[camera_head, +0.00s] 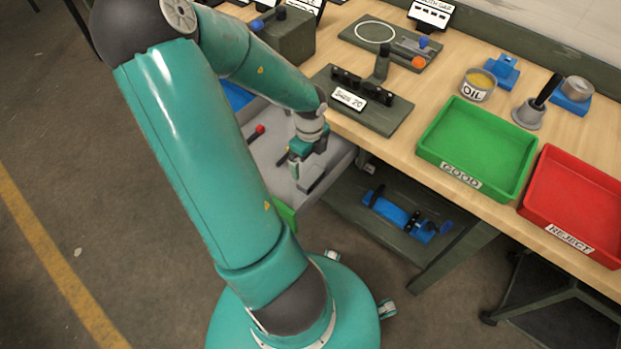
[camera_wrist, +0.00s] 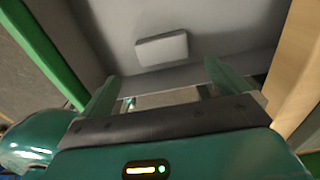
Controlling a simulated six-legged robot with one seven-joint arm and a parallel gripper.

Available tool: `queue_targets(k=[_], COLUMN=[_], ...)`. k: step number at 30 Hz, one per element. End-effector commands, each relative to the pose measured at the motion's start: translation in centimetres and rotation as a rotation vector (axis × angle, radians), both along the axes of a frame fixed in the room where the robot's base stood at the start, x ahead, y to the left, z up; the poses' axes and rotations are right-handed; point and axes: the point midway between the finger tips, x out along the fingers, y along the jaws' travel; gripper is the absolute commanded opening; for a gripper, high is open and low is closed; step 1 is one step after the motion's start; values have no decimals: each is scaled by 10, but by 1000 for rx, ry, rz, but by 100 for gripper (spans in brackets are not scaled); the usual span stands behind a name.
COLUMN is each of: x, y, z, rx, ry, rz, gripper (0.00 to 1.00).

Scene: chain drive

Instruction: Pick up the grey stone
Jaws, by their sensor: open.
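The grey stone (camera_wrist: 161,48) is a pale rectangular block lying on the floor of an open grey drawer (camera_wrist: 225,20). In the wrist view it is ahead of my gripper (camera_wrist: 160,90), roughly centred between the fingers and beyond their tips. My gripper is open with nothing between its fingers. In the head view my gripper (camera_head: 295,166) points down into the drawer, and a small grey block (camera_head: 312,180), likely the stone, shows just beside it. My wrist hides part of the drawer there.
A red-tipped item (camera_head: 260,129) lies in the drawer. The drawer walls surround my gripper. The wooden bench (camera_head: 408,128) holds a gauge plate (camera_head: 385,115), a green tray (camera_head: 478,140), a red tray (camera_head: 575,200) and an oil tin (camera_head: 478,86). A blue tool (camera_head: 400,214) lies on the shelf below.

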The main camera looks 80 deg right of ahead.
Motion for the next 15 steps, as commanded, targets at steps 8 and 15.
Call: queue_targets(k=[8,15], x=[-1,-3], y=[0,-2], z=[-41,-67], rx=[1,3], ry=[1,2], rz=[1,0], gripper=[100,100])
